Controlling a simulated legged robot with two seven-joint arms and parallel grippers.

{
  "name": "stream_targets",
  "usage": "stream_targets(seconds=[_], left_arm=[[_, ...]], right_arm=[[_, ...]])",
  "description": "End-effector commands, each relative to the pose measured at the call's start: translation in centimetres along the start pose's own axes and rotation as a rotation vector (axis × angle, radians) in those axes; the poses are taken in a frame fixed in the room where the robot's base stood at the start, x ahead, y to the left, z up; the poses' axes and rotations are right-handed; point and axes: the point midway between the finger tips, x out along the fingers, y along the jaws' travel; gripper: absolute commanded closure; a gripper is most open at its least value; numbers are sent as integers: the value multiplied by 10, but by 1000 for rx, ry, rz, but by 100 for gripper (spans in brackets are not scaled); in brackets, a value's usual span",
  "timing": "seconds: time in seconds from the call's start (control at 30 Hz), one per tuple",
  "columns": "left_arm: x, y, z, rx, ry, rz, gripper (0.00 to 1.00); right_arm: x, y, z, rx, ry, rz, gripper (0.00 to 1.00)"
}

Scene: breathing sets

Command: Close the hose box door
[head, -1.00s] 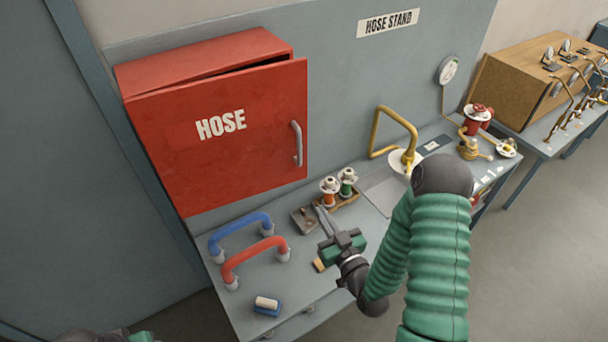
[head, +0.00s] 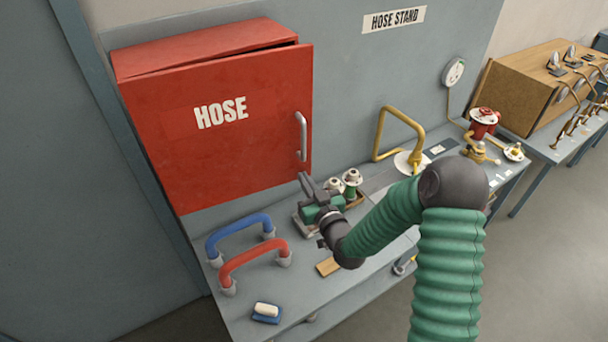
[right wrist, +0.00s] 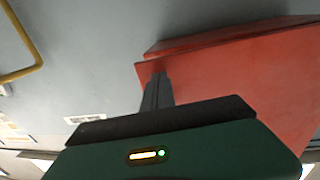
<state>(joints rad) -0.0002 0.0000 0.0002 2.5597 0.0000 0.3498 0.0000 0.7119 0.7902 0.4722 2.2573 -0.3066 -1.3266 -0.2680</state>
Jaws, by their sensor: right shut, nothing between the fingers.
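The red hose box (head: 200,48) hangs on the grey wall at the left. Its door (head: 220,125), marked HOSE, stands slightly ajar, with a dark gap along the top near the right edge. A grey handle (head: 301,137) is on the door's right side. My right gripper (head: 304,180) is shut and empty, near the door's lower right corner and below the handle. In the right wrist view the shut fingers (right wrist: 157,90) overlap the red door's edge (right wrist: 220,85); I cannot tell whether they touch it. My left gripper is out of view.
Below the box, the bench (head: 250,300) carries a blue handle (head: 238,230), a red handle (head: 252,257) and a blue-and-white block (head: 267,312). Small valves (head: 350,180) stand behind my right gripper. A yellow bent pipe (head: 380,130) rises farther right.

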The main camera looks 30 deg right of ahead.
Motion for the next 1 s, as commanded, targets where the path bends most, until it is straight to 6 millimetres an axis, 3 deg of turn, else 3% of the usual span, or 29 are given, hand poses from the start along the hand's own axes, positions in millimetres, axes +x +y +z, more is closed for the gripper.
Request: stream_targets(seconds=[0.47, 0.73, 1.0], left_arm=[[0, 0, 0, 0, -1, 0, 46], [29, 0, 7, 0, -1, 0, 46], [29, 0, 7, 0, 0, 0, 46]], right_arm=[[11, 0, 3, 0, 1, -10, 100], [57, 2, 5, -1, 5, -143, 100], [66, 2, 0, 0, 1, -171, 100]])
